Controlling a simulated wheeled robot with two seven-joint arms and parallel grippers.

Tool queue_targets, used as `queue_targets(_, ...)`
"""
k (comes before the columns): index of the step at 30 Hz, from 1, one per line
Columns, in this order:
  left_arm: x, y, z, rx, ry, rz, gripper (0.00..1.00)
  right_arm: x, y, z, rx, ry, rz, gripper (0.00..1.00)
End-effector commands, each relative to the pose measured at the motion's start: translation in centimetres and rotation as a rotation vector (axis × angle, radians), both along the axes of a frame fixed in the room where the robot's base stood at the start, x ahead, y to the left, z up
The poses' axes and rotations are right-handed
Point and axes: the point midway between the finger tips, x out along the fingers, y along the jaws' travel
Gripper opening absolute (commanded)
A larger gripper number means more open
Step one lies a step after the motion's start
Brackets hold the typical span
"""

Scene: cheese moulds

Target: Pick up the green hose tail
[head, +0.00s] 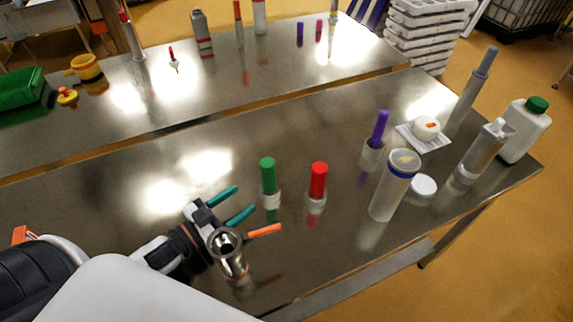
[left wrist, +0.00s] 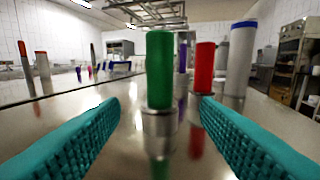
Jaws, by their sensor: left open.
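The green hose tail (head: 267,174) stands upright in a small pale holder (head: 271,201) on the steel table. In the left wrist view the green hose tail (left wrist: 160,68) is straight ahead, above its holder (left wrist: 159,122). My left gripper (head: 238,203) is open, with teal fingers pointing toward the green hose tail from the left and front. In the left wrist view the two teal fingers (left wrist: 160,130) are spread wide, with nothing between them; the tail is beyond their tips. My right gripper is not in view.
A red piece (head: 318,180) stands in a similar holder just right of the green one. A metal cup with an orange handle (head: 228,246) is close beside my left gripper. The table's left middle is clear.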

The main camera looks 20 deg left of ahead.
Motion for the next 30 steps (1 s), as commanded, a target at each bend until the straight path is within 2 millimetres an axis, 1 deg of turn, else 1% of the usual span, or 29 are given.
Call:
queue_targets(2, 0.4, -0.2, 0.1, 0.0, -0.001, 0.0, 0.57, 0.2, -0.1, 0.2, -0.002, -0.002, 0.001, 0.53)
queue_targets(6, 2.4, -1.0, 0.3, -0.001, -0.004, 0.0, 0.57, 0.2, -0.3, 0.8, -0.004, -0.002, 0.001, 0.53)
queue_targets(8, 3.4, -1.4, 0.3, -0.003, -0.004, 0.001, 0.57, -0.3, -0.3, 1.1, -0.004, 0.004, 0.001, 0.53)
queue_targets(12, 5.3, -2.3, 0.2, 0.0, -0.003, 0.001, 0.57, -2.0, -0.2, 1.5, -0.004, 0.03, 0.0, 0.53)
queue_targets(15, 6.0, -2.6, 0.1, 0.0, -0.001, 0.0, 0.57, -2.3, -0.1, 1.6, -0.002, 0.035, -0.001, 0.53)
queue_targets(17, 6.3, -2.8, 0.1, 0.0, -0.001, 0.0, 0.57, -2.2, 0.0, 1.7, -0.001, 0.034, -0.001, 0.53)
queue_targets(20, 7.2, -3.1, 0.2, -0.001, -0.002, 0.001, 0.57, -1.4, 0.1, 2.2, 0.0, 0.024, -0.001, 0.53)
queue_targets(24, 9.3, -4.0, 0.3, -0.001, -0.002, 0.001, 0.57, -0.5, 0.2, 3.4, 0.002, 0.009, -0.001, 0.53)
queue_targets(27, 10.4, -4.4, 0.1, -0.001, -0.002, 0.001, 0.57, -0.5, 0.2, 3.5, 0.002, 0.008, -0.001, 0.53)
queue_targets(30, 11.0, -4.7, -0.1, -0.001, 0.0, 0.0, 0.57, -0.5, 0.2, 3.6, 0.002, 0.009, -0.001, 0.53)
